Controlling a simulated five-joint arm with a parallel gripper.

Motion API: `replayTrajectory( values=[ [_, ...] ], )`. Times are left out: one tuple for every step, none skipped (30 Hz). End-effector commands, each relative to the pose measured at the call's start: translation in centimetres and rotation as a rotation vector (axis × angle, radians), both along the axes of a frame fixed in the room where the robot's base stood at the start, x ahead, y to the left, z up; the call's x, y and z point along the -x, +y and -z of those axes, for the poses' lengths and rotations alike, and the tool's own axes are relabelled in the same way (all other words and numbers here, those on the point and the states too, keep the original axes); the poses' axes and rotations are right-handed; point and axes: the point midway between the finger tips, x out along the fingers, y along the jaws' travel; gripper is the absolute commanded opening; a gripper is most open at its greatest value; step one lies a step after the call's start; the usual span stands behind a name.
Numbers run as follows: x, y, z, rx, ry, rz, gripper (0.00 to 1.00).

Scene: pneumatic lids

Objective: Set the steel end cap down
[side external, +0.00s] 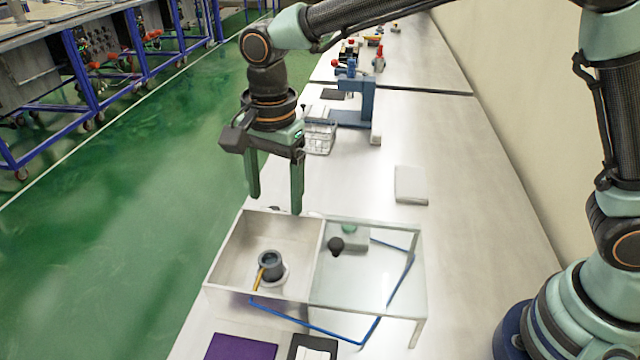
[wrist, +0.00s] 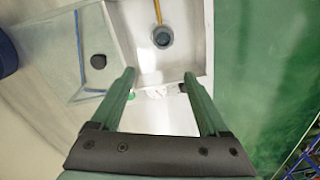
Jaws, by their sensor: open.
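My gripper (side external: 275,203) is open, with nothing between its fingers. It hangs above the far edge of an open metal tray (side external: 238,238); it also shows in the wrist view (wrist: 160,76). A dark grey, hollow round part (side external: 270,262) stands in the tray on a pale round base, with a yellow stick leaning against it. It also shows in the wrist view (wrist: 162,36), beyond my fingertips and apart from them. I cannot tell for sure whether this part is the steel end cap; no other clear candidate shows.
A clear lid (side external: 360,275) with a black knob (side external: 336,244) covers the space right of the tray. A blue bar (side external: 320,329) runs around its front. A blue press (side external: 355,105) and wire basket (side external: 320,136) stand farther back. The bench right of the lid is mostly bare.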

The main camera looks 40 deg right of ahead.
Motion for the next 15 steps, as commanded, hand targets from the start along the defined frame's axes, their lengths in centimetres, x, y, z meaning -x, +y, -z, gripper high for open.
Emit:
replayTrajectory(
  values=[
    [-0.1,-1.7,-1.4,-0.011,-0.027,-0.043,0.78],
    [0.0,-2.8,-2.1,-0.015,-0.042,-0.077,0.78],
    [0.1,-4.3,-3.1,-0.020,-0.065,-0.127,0.78],
    [0.3,-5.4,-3.7,-0.022,-0.084,-0.167,0.78],
    [0.5,-6.5,-4.3,-0.021,-0.100,-0.206,0.78],
    [0.8,-8.0,-5.1,-0.020,-0.125,-0.258,0.78],
    [1.1,-9.1,-5.6,-0.017,-0.145,-0.298,0.78],
    [1.5,-10.1,-6.0,-0.012,-0.163,-0.338,0.78],
    [2.0,-11.5,-6.6,-0.004,-0.188,-0.391,0.78],
    [2.4,-12.5,-7.0,0.004,-0.207,-0.429,0.78],
    [2.9,-13.5,-7.3,0.012,-0.226,-0.468,0.78],
    [3.5,-14.8,-7.7,0.027,-0.249,-0.521,0.78],
    [4.0,-15.7,-7.9,0.040,-0.267,-0.560,0.78],
    [4.5,-16.6,-8.1,0.054,-0.285,-0.599,0.78],
    [5.3,-17.7,-8.3,0.074,-0.307,-0.650,0.78]
  ],
)
